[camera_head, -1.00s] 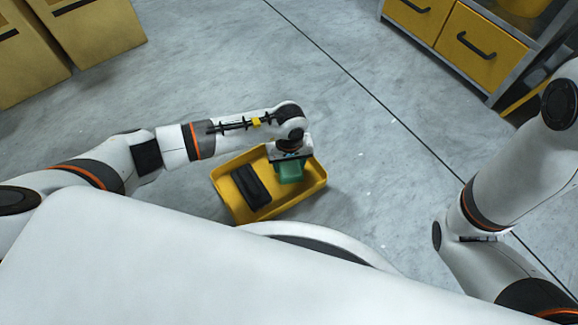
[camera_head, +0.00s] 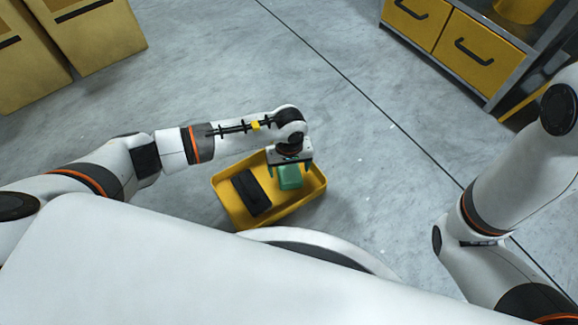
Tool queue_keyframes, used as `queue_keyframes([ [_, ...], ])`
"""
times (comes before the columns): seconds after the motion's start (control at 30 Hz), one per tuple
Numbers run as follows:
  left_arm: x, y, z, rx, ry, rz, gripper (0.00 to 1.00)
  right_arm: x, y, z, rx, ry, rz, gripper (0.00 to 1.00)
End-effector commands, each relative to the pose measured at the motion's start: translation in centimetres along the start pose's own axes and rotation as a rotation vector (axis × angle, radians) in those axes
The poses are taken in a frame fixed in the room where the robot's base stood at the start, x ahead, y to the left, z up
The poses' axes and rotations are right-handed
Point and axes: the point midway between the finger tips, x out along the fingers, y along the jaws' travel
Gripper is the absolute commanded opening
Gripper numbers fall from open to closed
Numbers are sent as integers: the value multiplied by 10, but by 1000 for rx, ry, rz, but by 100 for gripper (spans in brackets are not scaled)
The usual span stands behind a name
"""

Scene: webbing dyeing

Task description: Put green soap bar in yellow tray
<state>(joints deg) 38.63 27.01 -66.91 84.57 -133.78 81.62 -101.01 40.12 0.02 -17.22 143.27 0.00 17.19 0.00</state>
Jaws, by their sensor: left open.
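The yellow tray (camera_head: 228,205) stands on the floor in front of my base. The green soap bar (camera_head: 290,178) shows at the tray's right half, below my left gripper (camera_head: 290,171). The left gripper points down over the tray and is open, with its fingers on both sides of the soap bar. The soap bar seems to lie inside the tray, though its underside is hidden. A black block (camera_head: 250,192) lies in the tray's left half. My right arm is at the right edge, and its gripper is out of view.
Yellow drawers (camera_head: 478,62) in a grey frame stand at the top right. Tan cabinets (camera_head: 95,35) stand at the top left. The grey floor around the tray is clear. My base is close to the tray's near edge.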

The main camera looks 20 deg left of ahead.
Motion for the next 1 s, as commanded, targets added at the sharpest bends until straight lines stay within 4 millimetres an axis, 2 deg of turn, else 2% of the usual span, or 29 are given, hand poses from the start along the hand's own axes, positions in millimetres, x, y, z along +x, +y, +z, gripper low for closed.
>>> queue_keyframes([
  [0.03,-18,0,1,0,-3,0,81,13,-3,-5,0,0,0,78],
  [0.1,-35,0,1,1,-4,-1,81,24,-5,-8,0,0,0,78],
  [0.3,-78,0,1,0,-3,-1,81,48,-10,-17,0,0,0,78],
  [0.4,-92,0,0,1,-1,0,81,56,-12,-20,-1,0,0,78],
  [0.6,-108,0,0,-1,-1,-1,81,63,-13,-22,-1,1,0,78],
  [0.87,-108,-1,0,-1,1,-3,81,63,-13,-22,-1,1,0,78],
  [0.97,-116,-15,-11,-19,36,-53,81,63,-13,-22,-1,1,0,78],
  [1.0,-124,-27,-20,-40,71,-99,81,63,-13,-22,-1,1,0,78],
])
